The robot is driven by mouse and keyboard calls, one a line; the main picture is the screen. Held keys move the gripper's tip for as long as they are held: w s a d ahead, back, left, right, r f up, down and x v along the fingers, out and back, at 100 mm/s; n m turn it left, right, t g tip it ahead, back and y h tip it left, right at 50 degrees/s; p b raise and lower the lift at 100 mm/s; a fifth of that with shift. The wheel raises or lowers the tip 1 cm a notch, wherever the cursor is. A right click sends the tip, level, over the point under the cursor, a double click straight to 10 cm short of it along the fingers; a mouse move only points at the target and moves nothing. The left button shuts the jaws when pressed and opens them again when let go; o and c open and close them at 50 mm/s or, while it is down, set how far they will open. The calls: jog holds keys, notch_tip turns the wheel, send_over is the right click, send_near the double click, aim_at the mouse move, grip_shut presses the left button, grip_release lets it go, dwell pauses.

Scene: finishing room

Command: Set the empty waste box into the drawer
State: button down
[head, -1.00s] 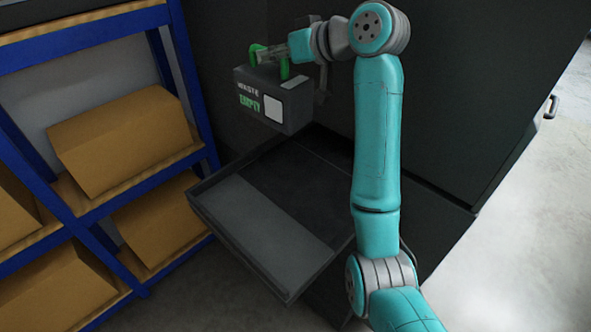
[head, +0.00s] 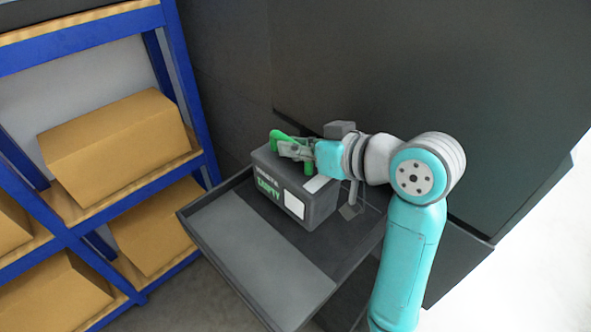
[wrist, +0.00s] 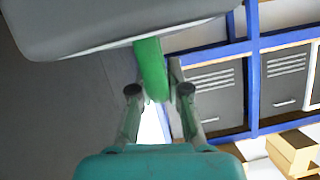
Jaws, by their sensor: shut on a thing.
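The waste box (head: 300,203) is dark grey with a green handle, a green "EMPTY" label and a white patch. In the head view it is upright over the back part of the open drawer (head: 262,292); I cannot tell whether its bottom touches the drawer floor. My gripper (head: 283,147) is shut on the green handle at the box's top. In the wrist view the fingers (wrist: 160,92) close on the green handle (wrist: 151,68), with the grey box (wrist: 110,22) along the top edge. The gripper and wrist hide part of the box's top.
A blue shelf rack (head: 190,85) with cardboard boxes (head: 115,135) stands left of the drawer. The dark cabinet (head: 430,70) rises behind and right of it. The front part of the drawer floor is bare. Grey lockers (wrist: 215,95) show in the wrist view.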

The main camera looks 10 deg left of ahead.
aim_at(295, 164)
jog(key=shift+f, duration=2.55)
jog(key=c, duration=1.1)
grip_release()
jog(key=shift+c, duration=0.2)
